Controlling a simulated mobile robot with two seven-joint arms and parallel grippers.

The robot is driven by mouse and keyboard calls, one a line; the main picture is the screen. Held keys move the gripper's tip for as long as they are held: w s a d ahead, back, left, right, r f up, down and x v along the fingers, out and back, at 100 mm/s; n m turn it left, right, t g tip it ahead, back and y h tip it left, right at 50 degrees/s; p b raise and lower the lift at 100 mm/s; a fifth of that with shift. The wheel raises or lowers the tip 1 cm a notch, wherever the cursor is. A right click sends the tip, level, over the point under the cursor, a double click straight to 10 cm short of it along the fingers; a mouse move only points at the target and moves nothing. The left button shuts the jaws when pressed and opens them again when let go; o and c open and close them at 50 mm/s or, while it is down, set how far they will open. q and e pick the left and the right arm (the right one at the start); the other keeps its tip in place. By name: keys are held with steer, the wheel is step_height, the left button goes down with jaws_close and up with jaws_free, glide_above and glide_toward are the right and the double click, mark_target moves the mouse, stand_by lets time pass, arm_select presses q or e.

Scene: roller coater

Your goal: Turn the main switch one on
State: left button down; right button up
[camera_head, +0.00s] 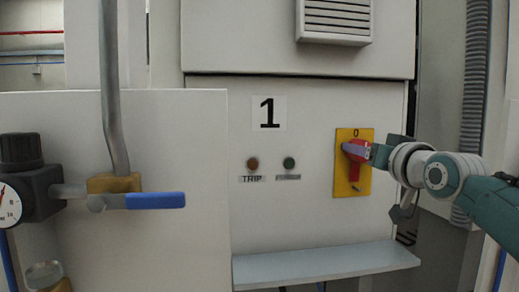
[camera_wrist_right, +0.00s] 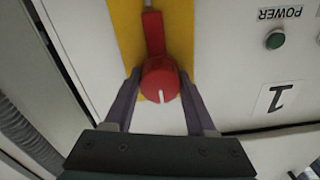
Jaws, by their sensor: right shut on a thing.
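Main switch one is a red rotary handle (camera_head: 355,172) on a yellow plate (camera_head: 341,181), right of the "1" label. The plate has a "0" at its top. The handle stands upright, with its long part hanging down. In the right wrist view the red handle (camera_wrist_right: 155,32) shows a white mark on its round hub. My right gripper (camera_head: 357,151) reaches in from the right and is shut on the hub. Its two fingers (camera_wrist_right: 160,80) lie on either side of it in the wrist view. My left gripper is not in view.
The "1" label (camera_head: 268,113), a red-brown TRIP lamp (camera_head: 253,163) and a green POWER lamp (camera_head: 289,162) are left of the switch. A grey shelf (camera_head: 325,262) juts out below. A blue-handled valve (camera_head: 155,200) and a gauge (camera_head: 8,205) stand at left.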

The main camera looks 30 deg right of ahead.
jaws_close()
steer(key=shift+m+p, duration=0.3)
steer(key=shift+m, duration=0.1)
steer(key=m+p, duration=0.1)
steer(key=m, duration=0.2)
steer(key=shift+r, duration=0.1)
steer(key=m+p, duration=0.1)
steer(key=m, duration=0.3)
steer(key=shift+p, duration=0.35)
steer(key=m+p, duration=0.1)
steer(key=m, duration=0.4)
steer(key=shift+m, duration=0.4)
steer(key=m, duration=0.3)
steer(key=shift+m, duration=0.9)
